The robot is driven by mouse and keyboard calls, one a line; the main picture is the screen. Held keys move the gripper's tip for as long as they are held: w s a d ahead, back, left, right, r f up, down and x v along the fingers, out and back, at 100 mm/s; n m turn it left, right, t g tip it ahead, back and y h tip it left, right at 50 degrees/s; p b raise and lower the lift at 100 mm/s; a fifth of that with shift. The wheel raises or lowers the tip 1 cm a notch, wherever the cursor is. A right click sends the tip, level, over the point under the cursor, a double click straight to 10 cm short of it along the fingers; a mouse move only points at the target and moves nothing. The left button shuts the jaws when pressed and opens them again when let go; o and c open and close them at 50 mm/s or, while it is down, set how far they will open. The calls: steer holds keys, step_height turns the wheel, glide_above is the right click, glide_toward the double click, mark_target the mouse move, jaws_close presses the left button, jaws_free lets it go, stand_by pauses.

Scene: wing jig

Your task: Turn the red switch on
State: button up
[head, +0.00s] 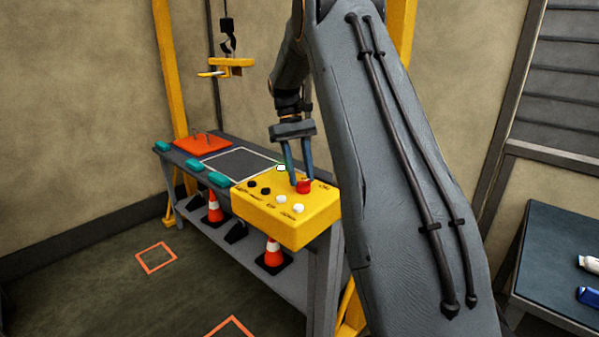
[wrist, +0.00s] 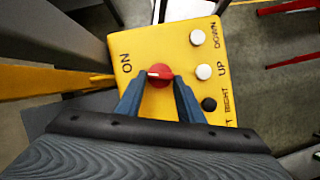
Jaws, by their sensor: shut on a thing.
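The red switch (head: 304,187) is a round knob on top of a yellow control box (head: 280,228) at the near end of the bench. My gripper (head: 300,178) points down at it. In the wrist view the fingers of my gripper (wrist: 158,84) stand on either side of the red switch (wrist: 161,80) and are shut on it. A white mark on the knob points left in that view, roughly toward the side with the black "ON" label (wrist: 126,62). The fingers hide part of the knob's sides.
White buttons (wrist: 204,71) and black buttons (wrist: 208,104) sit close to the right finger. The grey bench (head: 165,150) carries an orange plate (head: 203,144) and teal blocks. Traffic cones (head: 273,253) stand below.

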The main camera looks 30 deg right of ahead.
steer(key=m+y, duration=0.1)
steer(key=m, duration=0.3)
steer(key=shift+s+d+m+y, duration=0.1)
steer(key=shift+d+m+y, duration=0.25)
steer(key=shift+m+y, duration=0.05)
steer(key=shift+p, duration=0.3)
steer(key=o, duration=1.1)
steer(key=shift+c, duration=0.2)
steer(key=b+v, duration=0.2)
steer(key=v, duration=0.5)
steer(key=shift+r, duration=0.4)
